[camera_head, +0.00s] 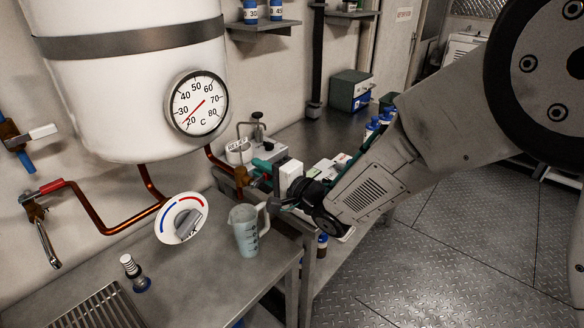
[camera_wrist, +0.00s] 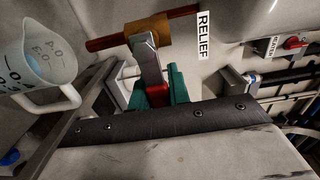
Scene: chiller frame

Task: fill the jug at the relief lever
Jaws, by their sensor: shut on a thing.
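The translucent jug (camera_head: 246,236) stands upright on the steel counter near its right end, its handle toward my arm. It also shows at the left of the wrist view (camera_wrist: 38,58), with measuring marks. My gripper (camera_wrist: 152,92) has green fingers closed around the relief lever (camera_wrist: 147,58), a grey metal lever with red at its lower end. The lever sits on a brass valve (camera_wrist: 150,30) beside a "RELIEF" label (camera_wrist: 203,35). In the head view my gripper (camera_head: 263,168) is just above and right of the jug, partly hidden by my wrist. I cannot tell the jug's fill.
A white tank with a dial gauge (camera_head: 196,104) hangs above the counter. A red and blue dial (camera_head: 181,218), a small metal-topped item (camera_head: 133,271) and a drain grate (camera_head: 98,310) are left of the jug. A second bench (camera_head: 335,135) stands behind. The floor at right is clear.

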